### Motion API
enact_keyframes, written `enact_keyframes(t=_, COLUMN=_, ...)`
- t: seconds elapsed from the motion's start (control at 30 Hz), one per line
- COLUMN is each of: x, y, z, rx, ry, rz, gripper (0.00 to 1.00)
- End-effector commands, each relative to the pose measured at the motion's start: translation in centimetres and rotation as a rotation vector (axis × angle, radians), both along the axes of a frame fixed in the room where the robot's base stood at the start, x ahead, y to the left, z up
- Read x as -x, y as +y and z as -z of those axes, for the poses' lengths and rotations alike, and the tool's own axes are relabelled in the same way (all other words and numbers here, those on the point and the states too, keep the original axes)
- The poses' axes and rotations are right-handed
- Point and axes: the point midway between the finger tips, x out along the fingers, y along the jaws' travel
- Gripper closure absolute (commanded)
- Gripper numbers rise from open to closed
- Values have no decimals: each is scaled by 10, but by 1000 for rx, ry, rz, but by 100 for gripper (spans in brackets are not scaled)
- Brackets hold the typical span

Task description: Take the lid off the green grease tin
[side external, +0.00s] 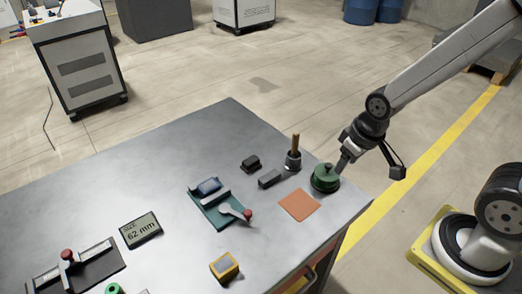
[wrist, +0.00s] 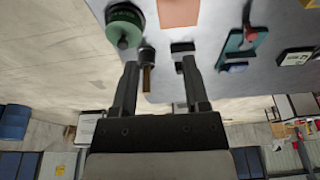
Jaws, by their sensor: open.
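The green grease tin (side external: 326,184) stands upright near the table's right edge in the side view. Its green lid (side external: 326,171) sits on top, with a small knob. In the wrist view the tin (wrist: 128,13) is at the upper left, and the lighter green lid (wrist: 118,33) with its dark knob faces the camera. My gripper (side external: 346,163) is just right of the tin in the side view; whether it touches cannot be told there. In the wrist view my gripper (wrist: 159,63) has its fingers wide apart with nothing held, and the tin lies left of the left finger.
A cup with a wooden-handled tool (side external: 294,157) stands close behind the tin. An orange mat (side external: 299,205) lies in front. Two dark blocks (side external: 269,180) (side external: 251,163), a teal fixture with a red-knobbed lever (side external: 218,208) and a display (side external: 140,230) are further left. The table's back left is clear.

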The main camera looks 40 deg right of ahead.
Motion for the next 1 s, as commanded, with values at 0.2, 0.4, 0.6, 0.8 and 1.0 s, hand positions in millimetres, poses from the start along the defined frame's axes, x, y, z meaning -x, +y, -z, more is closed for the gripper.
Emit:
enact_keyframes(t=0.2, x=0, y=0, z=0, rx=0, ry=0, rz=0, gripper=25)
enact_keyframes(t=0.4, x=0, y=0, z=0, rx=0, ry=0, rz=0, gripper=25)
enact_keyframes(t=0.6, x=-6, y=-3, z=2, rx=-10, ry=11, rz=54, gripper=25)
enact_keyframes(t=0.8, x=-26, y=-16, z=9, rx=-44, ry=52, rz=256, gripper=25)
enact_keyframes(t=1.0, x=-56, y=-40, z=26, rx=-89, ry=114, rz=586, gripper=25)
